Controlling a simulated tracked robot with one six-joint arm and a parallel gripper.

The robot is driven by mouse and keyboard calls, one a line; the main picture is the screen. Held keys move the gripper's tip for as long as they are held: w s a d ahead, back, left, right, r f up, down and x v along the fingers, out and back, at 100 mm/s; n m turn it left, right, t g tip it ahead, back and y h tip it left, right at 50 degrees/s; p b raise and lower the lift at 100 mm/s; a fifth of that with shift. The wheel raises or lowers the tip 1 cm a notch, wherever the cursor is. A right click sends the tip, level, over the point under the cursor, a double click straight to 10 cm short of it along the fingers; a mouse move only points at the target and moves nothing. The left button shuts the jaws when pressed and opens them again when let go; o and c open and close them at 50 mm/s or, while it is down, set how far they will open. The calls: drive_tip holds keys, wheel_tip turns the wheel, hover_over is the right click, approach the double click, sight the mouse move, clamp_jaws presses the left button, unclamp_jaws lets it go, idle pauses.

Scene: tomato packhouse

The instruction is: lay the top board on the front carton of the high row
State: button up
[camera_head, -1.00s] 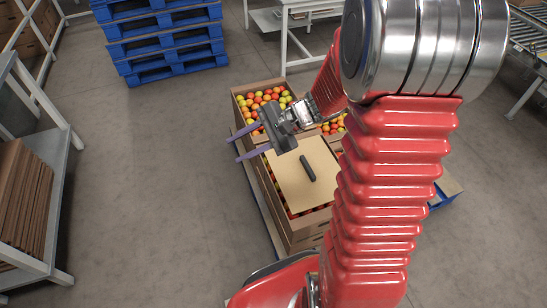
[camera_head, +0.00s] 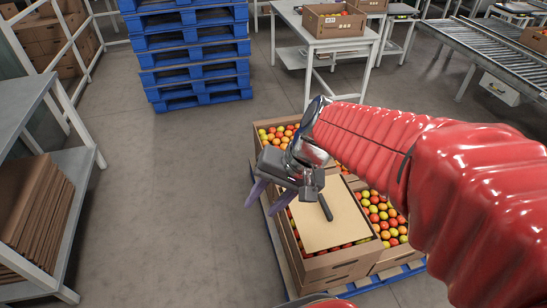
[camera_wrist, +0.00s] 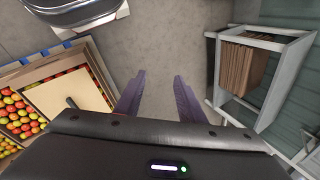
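A pale tan board (camera_head: 306,236) with a dark handle (camera_head: 326,207) lies on top of the front carton (camera_head: 335,265). Tomatoes show along its edges. The board also shows at the left of the wrist view (camera_wrist: 62,112). My gripper (camera_head: 267,198) is above and left of the board in the head view, its two purple fingers apart and pointing down-left. In the wrist view the fingers (camera_wrist: 159,80) are spread with only bare floor between them. The gripper is apart from the handle. My gripper covers part of the carton behind the board.
Other tomato cartons (camera_head: 378,262) stand beside and behind on a blue pallet (camera_head: 386,281). A rack with upright brown sheets (camera_head: 35,225) stands left. Blue stacked pallets (camera_head: 200,55), a white table (camera_head: 325,38) and a roller conveyor (camera_head: 478,55) are behind. Floor left of the cartons is clear.

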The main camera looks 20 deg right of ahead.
drive_tip(key=s+d+r+n+t+h, duration=0.3)
drive_tip(key=s+d+r+n+h, duration=0.1)
drive_tip(key=s+r+n, duration=0.1)
drive_tip(key=shift+s+r+h, duration=0.4)
drive_tip(key=shift+r, duration=0.4)
drive_tip(key=shift+d, duration=0.1)
idle(1.0)
